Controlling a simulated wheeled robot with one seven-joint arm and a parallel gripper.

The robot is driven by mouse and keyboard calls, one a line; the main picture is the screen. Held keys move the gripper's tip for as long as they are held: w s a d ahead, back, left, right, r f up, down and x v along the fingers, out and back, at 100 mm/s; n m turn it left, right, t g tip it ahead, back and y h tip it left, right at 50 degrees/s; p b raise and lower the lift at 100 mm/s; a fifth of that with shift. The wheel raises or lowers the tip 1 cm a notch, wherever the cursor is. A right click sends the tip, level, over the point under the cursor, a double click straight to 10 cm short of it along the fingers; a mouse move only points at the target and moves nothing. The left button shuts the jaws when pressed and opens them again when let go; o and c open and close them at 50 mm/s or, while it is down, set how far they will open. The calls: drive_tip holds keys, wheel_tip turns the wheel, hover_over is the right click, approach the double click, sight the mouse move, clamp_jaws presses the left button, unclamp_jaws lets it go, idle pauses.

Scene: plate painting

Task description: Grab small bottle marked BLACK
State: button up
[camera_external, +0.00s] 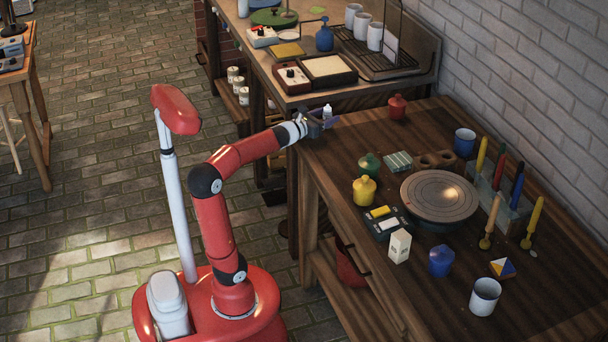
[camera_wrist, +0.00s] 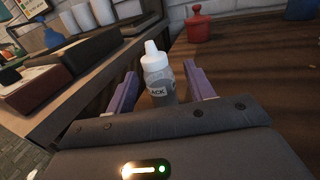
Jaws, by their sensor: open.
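The small bottle (camera_wrist: 158,78) has a white nozzle top, a dark grey body and a label on which "ACK" can be read. In the wrist view it stands upright between the two purple fingers of my gripper (camera_wrist: 161,88). The fingers are open, with a gap visible on the right side of the bottle and a smaller one on the left. In the external view my gripper (camera_external: 322,123) is at the far left edge of the table, and the bottle's white top (camera_external: 327,110) shows just above it. The bottle's lower part is hidden by my gripper.
On the wooden table (camera_external: 340,165), a red pot (camera_external: 397,107) stands right of the bottle. Green (camera_external: 369,166) and yellow (camera_external: 364,190) pots stand nearer, beside a round turntable (camera_external: 438,196). A second bench (camera_external: 300,98) with boxes (camera_external: 328,71) adjoins at the back left.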

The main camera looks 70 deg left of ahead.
drive_tip(key=shift+w+a, duration=0.15)
drive_tip(key=shift+w, duration=0.3)
drive_tip(key=c, duration=1)
